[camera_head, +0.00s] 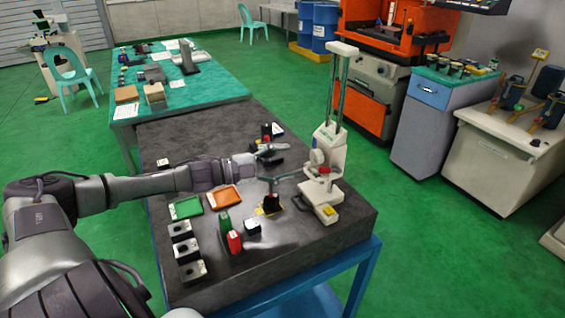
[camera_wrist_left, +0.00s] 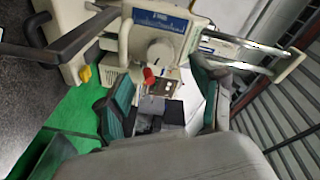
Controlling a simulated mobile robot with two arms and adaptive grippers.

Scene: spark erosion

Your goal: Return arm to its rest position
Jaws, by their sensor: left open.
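My left arm reaches in from the left over the dark granite table (camera_head: 300,262) in the head view. Its gripper (camera_head: 272,153) is open, with nothing seen between the fingers, near the middle of the table and to the left of the white height gauge (camera_head: 331,150). In the left wrist view the two dark fingers (camera_wrist_left: 166,100) stand apart, with a pale machine with a blue panel and a red knob beyond them. My right gripper is not in view.
A green-topped table (camera_head: 214,89) stands behind. An orange machine (camera_head: 365,97) and a grey cabinet (camera_head: 428,127) stand at the right.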

